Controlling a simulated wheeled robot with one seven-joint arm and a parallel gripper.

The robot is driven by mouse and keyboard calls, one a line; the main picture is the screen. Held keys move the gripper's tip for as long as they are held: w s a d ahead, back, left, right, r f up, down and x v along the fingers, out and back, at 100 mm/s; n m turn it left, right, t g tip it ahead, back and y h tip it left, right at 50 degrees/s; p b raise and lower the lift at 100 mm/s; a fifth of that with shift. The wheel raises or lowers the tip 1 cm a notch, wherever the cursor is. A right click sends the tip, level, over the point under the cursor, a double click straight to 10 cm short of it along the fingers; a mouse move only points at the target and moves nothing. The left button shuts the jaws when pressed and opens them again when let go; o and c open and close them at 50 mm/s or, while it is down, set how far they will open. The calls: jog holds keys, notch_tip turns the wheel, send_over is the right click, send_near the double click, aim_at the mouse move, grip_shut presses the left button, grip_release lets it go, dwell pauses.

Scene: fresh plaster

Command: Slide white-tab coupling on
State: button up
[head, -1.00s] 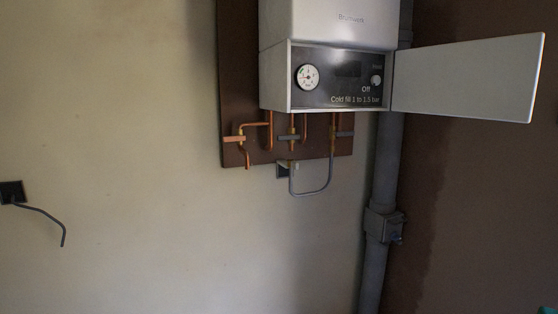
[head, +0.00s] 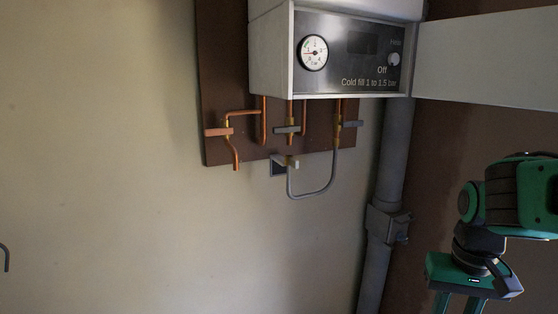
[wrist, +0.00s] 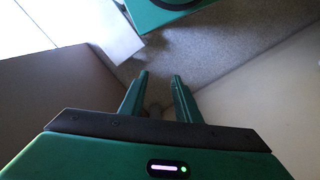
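A grey filling hose (head: 312,196) hangs in a U below the boiler. Its left end carries a small whitish piece, likely the white-tab coupling (head: 294,162), just below the middle pipe valve (head: 288,129). I cannot tell whether it is joined to the pipe above. The hose's right end runs up to the right valve (head: 351,124). My gripper is at the lower right of the head view, well right of the hose, its fingertips cut off by the bottom edge. In the wrist view my gripper (wrist: 160,77) has its two fingers apart with nothing between them.
The boiler (head: 353,52) hangs above, with its flap (head: 485,55) swung open to the right. A grey vertical pipe (head: 393,150) with a bracket stands between hose and gripper. A copper pipe with valve (head: 218,132) is left. The wall below is clear.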

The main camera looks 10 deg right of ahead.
jog(key=shift+s+d, duration=0.15)
jog(key=n+t+y, duration=0.3)
jog(key=n+t, duration=0.6)
jog(key=t, duration=0.9)
send_near(290, 159)
jog(key=shift+w+d+f, duration=0.15)
jog(key=shift+w+f, duration=0.05)
jog(key=shift+w, duration=0.25)
jog(key=shift+w+d+f, duration=0.1)
jog(key=shift+w+f, duration=0.05)
jog(key=shift+w, duration=0.3)
jog(key=shift+w+a+r, duration=0.1)
jog(key=shift+w, duration=0.1)
jog(key=w, duration=0.3)
jog(key=w+a, duration=0.1)
jog(key=w, duration=0.2)
jog(key=w+a, duration=0.1)
jog(key=w, duration=0.3)
jog(key=shift+w, duration=0.1)
